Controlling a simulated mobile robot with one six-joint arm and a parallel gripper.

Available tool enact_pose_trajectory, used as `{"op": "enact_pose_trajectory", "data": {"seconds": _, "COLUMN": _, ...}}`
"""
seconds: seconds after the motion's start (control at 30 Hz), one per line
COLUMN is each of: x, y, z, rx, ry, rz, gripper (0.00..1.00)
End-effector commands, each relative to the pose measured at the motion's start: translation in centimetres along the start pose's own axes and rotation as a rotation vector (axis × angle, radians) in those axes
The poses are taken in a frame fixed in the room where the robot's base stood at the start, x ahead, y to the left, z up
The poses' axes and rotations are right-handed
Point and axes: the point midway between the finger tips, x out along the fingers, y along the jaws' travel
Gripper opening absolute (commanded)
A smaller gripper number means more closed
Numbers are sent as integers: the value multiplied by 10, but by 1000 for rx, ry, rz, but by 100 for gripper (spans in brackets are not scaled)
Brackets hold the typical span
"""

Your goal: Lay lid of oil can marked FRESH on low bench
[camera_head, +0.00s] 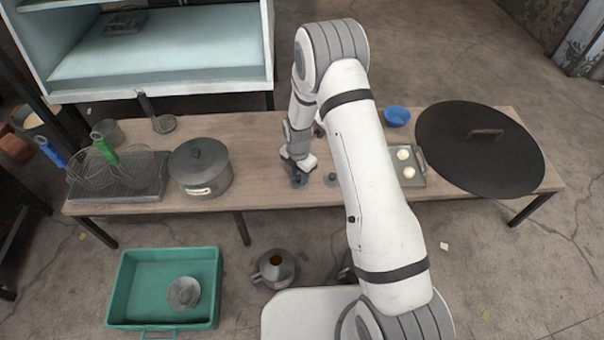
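The low bench (265,190) is a long wooden bench across the middle of the view. My gripper (299,181) is low over its front middle part, fingers downward; they are too small to tell if they are open or hold anything. A small grey piece (332,179) is just right of it, partly hidden by my arm. A grey metal can (273,271) with a handle stands open on the floor, amber inside. Another grey can (184,293) with a closed-looking top is in the green crate (122,290). No FRESH marking is readable.
A lidded grey pot (201,172) with a pale label, a dark rack (137,193) with whisks and a ladle (163,123) occupy the bench's left. A blue bowl (397,116), a tray (418,164) with pale rounds and a large black lid (480,150) occupy its right.

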Motion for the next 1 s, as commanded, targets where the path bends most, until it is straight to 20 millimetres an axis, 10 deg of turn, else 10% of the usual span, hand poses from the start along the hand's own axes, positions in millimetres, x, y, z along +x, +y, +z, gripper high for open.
{"op": "enact_pose_trajectory", "data": {"seconds": 0.47, "x": -7, "y": 0, "z": 0, "rx": -1, "ry": 0, "rz": 1, "gripper": 46}}
{"op": "enact_pose_trajectory", "data": {"seconds": 1.0, "x": -108, "y": 1, "z": -1, "rx": -2, "ry": -1, "rz": 1, "gripper": 46}}
